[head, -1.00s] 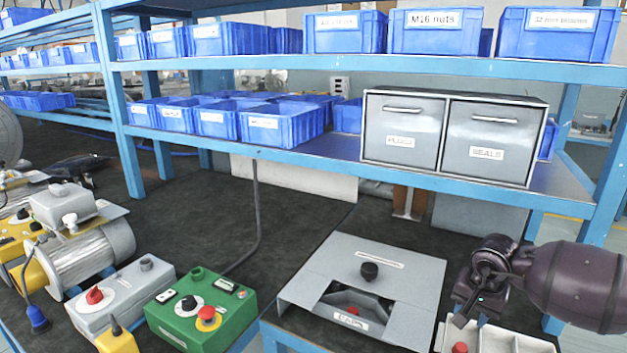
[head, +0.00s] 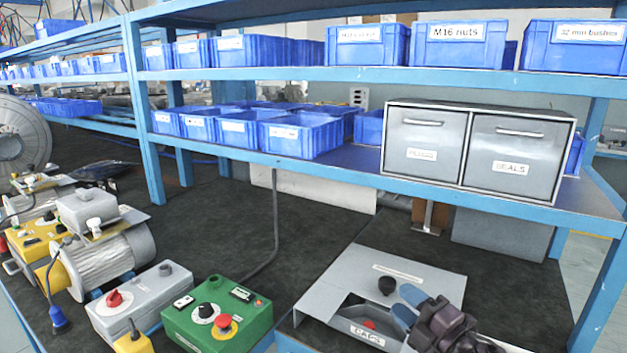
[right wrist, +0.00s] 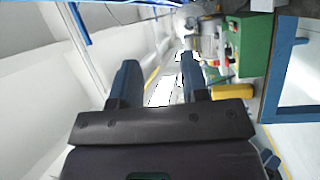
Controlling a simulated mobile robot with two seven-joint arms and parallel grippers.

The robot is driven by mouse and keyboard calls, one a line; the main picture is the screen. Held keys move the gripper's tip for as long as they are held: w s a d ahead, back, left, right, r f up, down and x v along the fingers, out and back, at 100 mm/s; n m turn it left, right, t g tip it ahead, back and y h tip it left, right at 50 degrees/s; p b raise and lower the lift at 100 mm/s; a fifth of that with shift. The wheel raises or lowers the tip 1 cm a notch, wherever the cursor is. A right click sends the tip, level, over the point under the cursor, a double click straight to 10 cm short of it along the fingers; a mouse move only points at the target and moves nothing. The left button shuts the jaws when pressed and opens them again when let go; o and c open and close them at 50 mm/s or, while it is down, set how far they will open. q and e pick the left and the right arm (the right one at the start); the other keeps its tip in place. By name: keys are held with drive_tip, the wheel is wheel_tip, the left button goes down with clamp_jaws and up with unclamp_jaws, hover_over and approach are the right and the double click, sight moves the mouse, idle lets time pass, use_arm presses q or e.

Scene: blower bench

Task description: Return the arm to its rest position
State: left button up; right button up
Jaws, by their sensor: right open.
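My right gripper (head: 408,302) is at the lower right of the head view, in front of the grey box labelled CAPS (head: 345,285). Its blue fingers are apart and empty. In the right wrist view the two fingers (right wrist: 158,85) stand open with only floor and background between them. The gripper overlaps the right part of the box in the picture; I cannot tell whether they touch. My left gripper is in neither view.
A green control box (head: 217,318) and a grey control box (head: 132,300) stand left of the CAPS box. A blue shelf (head: 330,170) carries blue bins and a cabinet with PLUGS and SEALS drawers (head: 510,158).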

drive_tip(key=s+d+f+m+g+h, duration=0.1)
drive_tip(key=s+d+f+m+h, duration=0.3)
drive_tip(key=f+m, duration=0.35)
drive_tip(key=s+d+f+m+h, duration=0.2)
drive_tip(key=s+f+m+h, duration=0.2)
drive_tip(key=s+f+m, duration=0.4)
drive_tip(key=s+d+f+m+g+h, duration=0.1)
drive_tip(key=s+d+f+m+g, duration=0.1)
drive_tip(key=s+f, duration=0.3)
drive_tip(key=s+d+f+m+g+h, duration=0.1)
drive_tip(key=s+f+m, duration=0.4)
drive_tip(key=s, duration=0.6)
drive_tip(key=shift+s+d+f+g+h, duration=0.4)
drive_tip(key=shift+d+f+h, duration=0.15)
drive_tip(key=shift+h, duration=0.05)
